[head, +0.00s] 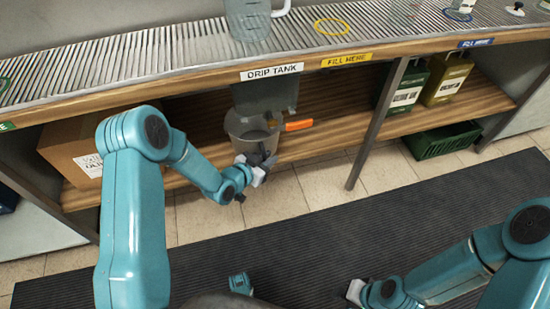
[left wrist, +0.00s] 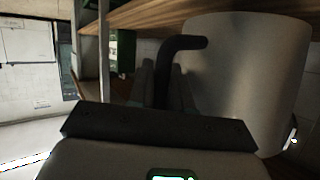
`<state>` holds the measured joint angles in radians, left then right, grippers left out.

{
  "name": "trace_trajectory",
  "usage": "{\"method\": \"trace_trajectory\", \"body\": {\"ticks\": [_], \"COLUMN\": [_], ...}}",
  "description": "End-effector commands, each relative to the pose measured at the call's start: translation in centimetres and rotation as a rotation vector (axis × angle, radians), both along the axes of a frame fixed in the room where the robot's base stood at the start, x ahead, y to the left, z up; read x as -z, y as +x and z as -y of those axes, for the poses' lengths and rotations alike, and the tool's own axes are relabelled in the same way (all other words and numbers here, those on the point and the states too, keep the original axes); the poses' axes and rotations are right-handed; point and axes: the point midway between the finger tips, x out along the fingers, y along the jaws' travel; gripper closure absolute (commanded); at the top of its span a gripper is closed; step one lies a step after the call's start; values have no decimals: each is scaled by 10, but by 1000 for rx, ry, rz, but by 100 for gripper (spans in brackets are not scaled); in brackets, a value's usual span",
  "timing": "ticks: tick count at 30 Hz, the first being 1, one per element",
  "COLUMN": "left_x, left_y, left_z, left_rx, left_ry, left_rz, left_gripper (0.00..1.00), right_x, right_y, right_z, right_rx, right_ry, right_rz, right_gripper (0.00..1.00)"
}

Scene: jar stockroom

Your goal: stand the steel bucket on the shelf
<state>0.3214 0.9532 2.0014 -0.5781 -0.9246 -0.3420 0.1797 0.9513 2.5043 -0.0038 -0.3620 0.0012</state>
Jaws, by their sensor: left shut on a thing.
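The steel bucket (head: 240,128) is in the middle of the head view, upright or nearly so, at the front of the lower wooden shelf (head: 330,126). My left gripper (head: 262,163) is at the bucket's near side, shut on its dark handle. In the left wrist view the bucket's grey wall (left wrist: 248,75) fills the right, and the black handle (left wrist: 183,45) runs down between my fingers. The gripper hides part of the bucket's base, so I cannot tell whether it touches the shelf. My right gripper (head: 355,291) is low over the mat, its fingers unclear.
A dark tank (head: 265,93) is behind the bucket, under the "DRIP TANK" label; an orange handle (head: 298,125) sits right of the bucket. A cardboard box (head: 75,145) stands left on the shelf. A metal post (head: 377,125) and green crate (head: 442,141) are right.

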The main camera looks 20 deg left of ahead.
Motion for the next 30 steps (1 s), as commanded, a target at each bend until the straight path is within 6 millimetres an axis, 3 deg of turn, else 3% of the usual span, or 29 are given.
{"method": "trace_trajectory", "body": {"ticks": [3,7,11,16,26,27,29,30], "left_x": [1,0,8,34,37,38,37,37], "left_y": [26,39,42,43,42,42,42,42], "left_z": [9,13,13,12,12,12,12,12], "left_rx": [2,0,-1,-1,-1,-1,-1,-1], "left_ry": [1,1,0,1,2,0,0,0], "left_rz": [7,4,2,2,3,-1,-1,-1], "left_gripper": [100,100,100,100,100,78,58,55], "right_x": [7,9,13,24,24,25,24,24], "right_y": [1,2,3,5,6,6,6,6], "right_z": [1,2,2,5,5,5,5,5], "right_rx": [6,9,10,19,22,22,22,22], "right_ry": [0,-2,-2,-4,-4,-4,-4,-4], "right_rz": [2,3,5,8,10,10,10,10], "right_gripper": [57,57,57,57,57,57,57,57]}}
